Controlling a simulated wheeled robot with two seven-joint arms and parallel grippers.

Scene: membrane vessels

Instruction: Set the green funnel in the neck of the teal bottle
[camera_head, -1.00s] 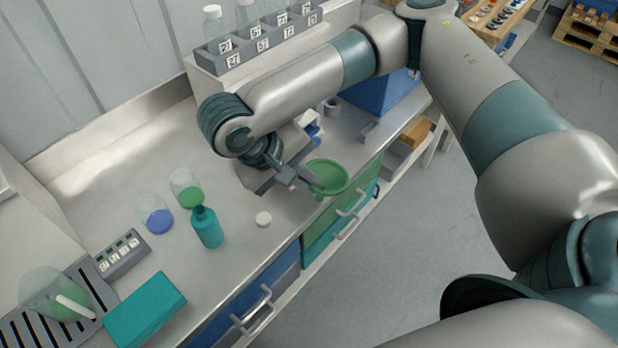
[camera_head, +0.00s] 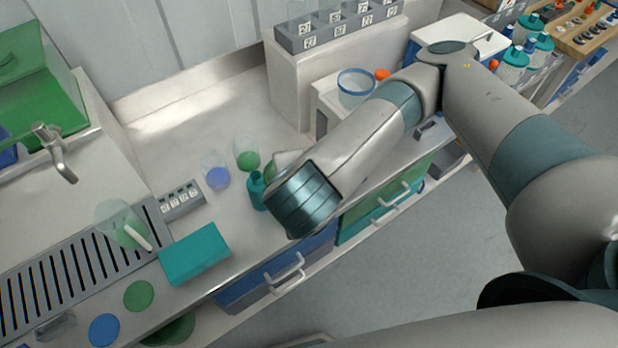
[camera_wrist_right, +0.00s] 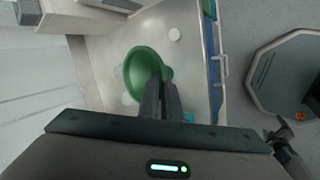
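The teal bottle (camera_head: 256,190) stands upright on the bench in the head view, just left of my right wrist. My right arm covers its right side. My right gripper (camera_wrist_right: 161,88) is shut on the green funnel (camera_wrist_right: 136,70) in the wrist view, its fingers closed at the funnel's side. In the head view the gripper is hidden behind my wrist, and only a green sliver of the funnel (camera_head: 269,171) shows beside the bottle. I cannot tell whether funnel and bottle touch. My left gripper is not in view.
Two clear beakers, one with green contents (camera_head: 248,160) and one with blue (camera_head: 217,177), stand behind and left of the bottle. A labelled grey rack (camera_head: 180,200) and a teal box (camera_head: 195,255) lie further left.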

